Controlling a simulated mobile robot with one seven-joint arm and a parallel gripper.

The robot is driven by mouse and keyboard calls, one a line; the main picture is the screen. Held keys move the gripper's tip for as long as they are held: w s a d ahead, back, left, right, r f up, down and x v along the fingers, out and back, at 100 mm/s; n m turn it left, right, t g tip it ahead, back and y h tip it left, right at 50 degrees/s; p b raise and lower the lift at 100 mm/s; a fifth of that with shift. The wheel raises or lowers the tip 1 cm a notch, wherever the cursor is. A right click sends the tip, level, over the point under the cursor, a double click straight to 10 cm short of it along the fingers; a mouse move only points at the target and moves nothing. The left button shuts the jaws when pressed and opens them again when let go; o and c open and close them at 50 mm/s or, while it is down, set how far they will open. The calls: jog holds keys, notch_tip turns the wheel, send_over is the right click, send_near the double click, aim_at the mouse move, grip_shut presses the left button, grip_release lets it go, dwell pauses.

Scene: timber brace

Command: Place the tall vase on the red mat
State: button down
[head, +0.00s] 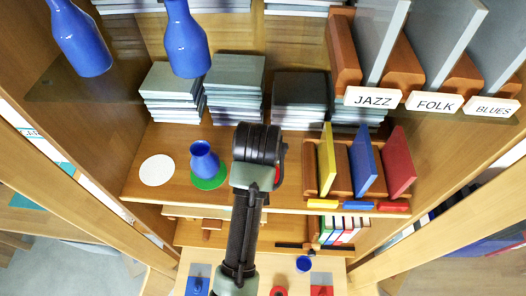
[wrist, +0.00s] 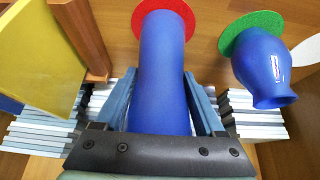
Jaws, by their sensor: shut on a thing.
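The tall vase (wrist: 162,75) is plain blue and stands between the fingers of my gripper (wrist: 160,95), which is shut on it. In the wrist view the vase's far end lies over the red mat (wrist: 165,4), whose rim shows around it. I cannot tell whether the vase touches the mat or hangs just above it. In the head view my gripper (head: 257,150) reaches over the middle shelf and hides the vase and most or all of the mat.
A short blue vase (head: 204,157) stands on a green mat (head: 210,183), left of my gripper. A bare white mat (head: 157,170) lies further left. Yellow, blue and red books (head: 363,160) stand in a wooden rack to the right. Stacks (head: 235,85) line the back. Blue bottles (head: 187,40) stand above.

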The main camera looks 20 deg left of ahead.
jog(key=shift+f, duration=0.1)
grip_release()
jog(key=shift+r, duration=0.3)
jog(key=v, duration=1.1)
jog(key=shift+s+r+b, duration=0.25)
jog(key=shift+r+b, duration=0.05)
jog(key=shift+b, duration=0.15)
